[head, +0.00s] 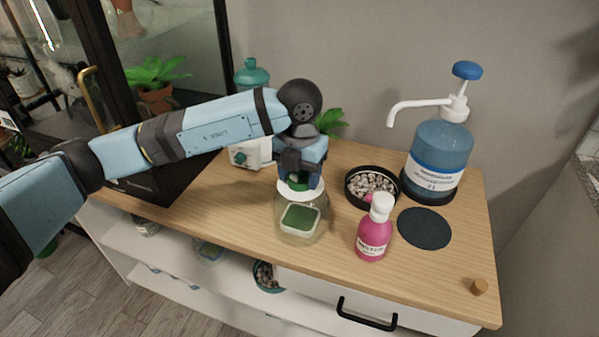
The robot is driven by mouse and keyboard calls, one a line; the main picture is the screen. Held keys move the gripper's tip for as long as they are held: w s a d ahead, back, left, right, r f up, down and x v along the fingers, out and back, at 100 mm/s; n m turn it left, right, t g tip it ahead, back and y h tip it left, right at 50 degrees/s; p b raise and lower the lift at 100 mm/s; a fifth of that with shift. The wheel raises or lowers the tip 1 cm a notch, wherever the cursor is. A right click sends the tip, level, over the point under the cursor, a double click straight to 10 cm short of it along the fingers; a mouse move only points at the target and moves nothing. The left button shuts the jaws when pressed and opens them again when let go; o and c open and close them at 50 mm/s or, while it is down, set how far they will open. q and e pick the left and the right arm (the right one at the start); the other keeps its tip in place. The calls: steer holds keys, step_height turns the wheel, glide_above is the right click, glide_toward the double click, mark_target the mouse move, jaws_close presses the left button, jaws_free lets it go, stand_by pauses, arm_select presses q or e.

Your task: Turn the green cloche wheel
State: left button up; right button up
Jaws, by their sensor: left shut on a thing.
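The glass cloche (290,228) stands on the wooden cabinet top, near its front edge, with a green patch showing through the glass. It has a white cap (300,192) on top. The green wheel (299,182) sits above the cap and is mostly hidden by my left gripper (300,176). My left gripper points down from above and is shut on the green wheel. My right gripper does not show.
A pink bottle (374,232) stands close right of the cloche. Behind it are a black dish of pebbles (371,184) and a blue pump bottle (438,155). A dark round mat (425,228) lies bare; a cork (479,287) sits at front right. A white-and-teal device (250,152) stands behind.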

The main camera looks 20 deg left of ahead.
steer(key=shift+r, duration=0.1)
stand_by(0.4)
arm_select(q)
steer(key=o, duration=0.9)
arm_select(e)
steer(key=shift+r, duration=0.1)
arm_select(q)
steer(key=shift+o, duration=0.2)
steer(key=shift+r, duration=0.1)
step_height(320, 180, up, 14)
steer(key=p, duration=0.1)
steer(key=shift+p, duration=0.4)
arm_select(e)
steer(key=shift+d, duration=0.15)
arm_select(q)
steer(key=shift+f, duration=0.2)
